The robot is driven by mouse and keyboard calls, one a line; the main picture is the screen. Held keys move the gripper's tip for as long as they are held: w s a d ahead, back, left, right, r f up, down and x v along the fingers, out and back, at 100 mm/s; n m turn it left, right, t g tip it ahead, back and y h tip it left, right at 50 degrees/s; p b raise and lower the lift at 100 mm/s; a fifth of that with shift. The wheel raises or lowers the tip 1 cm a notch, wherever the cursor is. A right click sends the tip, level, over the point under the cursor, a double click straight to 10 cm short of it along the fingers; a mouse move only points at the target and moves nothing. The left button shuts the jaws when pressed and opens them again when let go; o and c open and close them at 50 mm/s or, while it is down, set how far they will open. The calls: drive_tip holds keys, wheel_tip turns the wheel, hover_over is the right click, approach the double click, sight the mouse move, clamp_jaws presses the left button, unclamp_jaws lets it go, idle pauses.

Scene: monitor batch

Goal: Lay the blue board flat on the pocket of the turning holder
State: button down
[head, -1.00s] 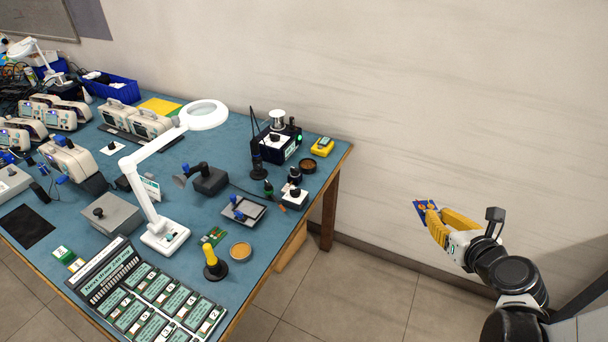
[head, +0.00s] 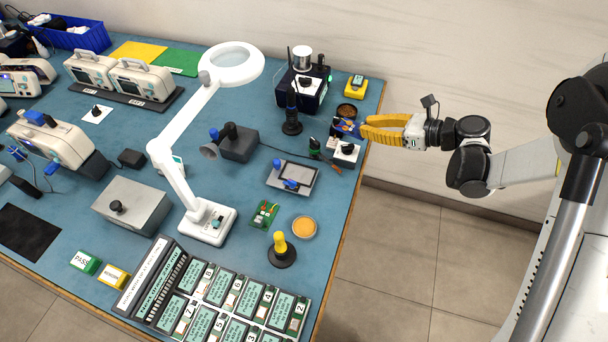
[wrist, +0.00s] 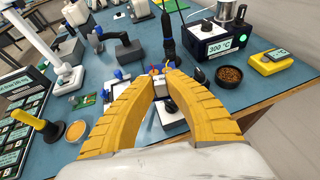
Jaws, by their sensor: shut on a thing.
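The blue board (head: 346,127) is small, with orange patches. My gripper (head: 363,130) is shut on it in the head view and holds it at the table's right edge, beside a white box with a black knob. In the wrist view my yellow fingers (wrist: 161,80) nearly meet and largely hide the board. What looks like the turning holder is a grey framed plate (head: 292,177) with blue clamps. It lies on the table to the left of and nearer than my gripper. Its pocket shows no board that I can make out.
A magnifier lamp (head: 208,222) stands left of the holder. A green board (head: 264,214), an orange dish (head: 304,227) and a yellow-handled tool (head: 281,250) lie nearer. A dark soldering station (head: 303,90) and a brown-filled dish (head: 346,111) are behind.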

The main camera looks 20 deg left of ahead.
drive_tip(key=s+a+f+n+g, duration=0.1)
drive_tip(key=s+a+n+g, duration=0.15)
drive_tip(key=a, duration=0.25)
drive_tip(key=b, duration=0.5)
hover_over(310, 177)
drive_tip(key=shift+g, duration=0.25)
wheel_tip(310, 177, down, 7)
drive_tip(key=shift+r, duration=0.1)
wheel_tip(310, 177, down, 4)
drive_tip(key=shift+f+b, duration=0.1)
drive_tip(key=shift+b, duration=1.05)
drive_tip(key=c, duration=1.5)
unclamp_jaws()
drive_tip(key=shift+o, duration=0.2)
drive_tip(key=p+v, duration=0.4)
drive_tip(key=v, duration=0.8)
drive_tip(key=shift+r, duration=0.25)
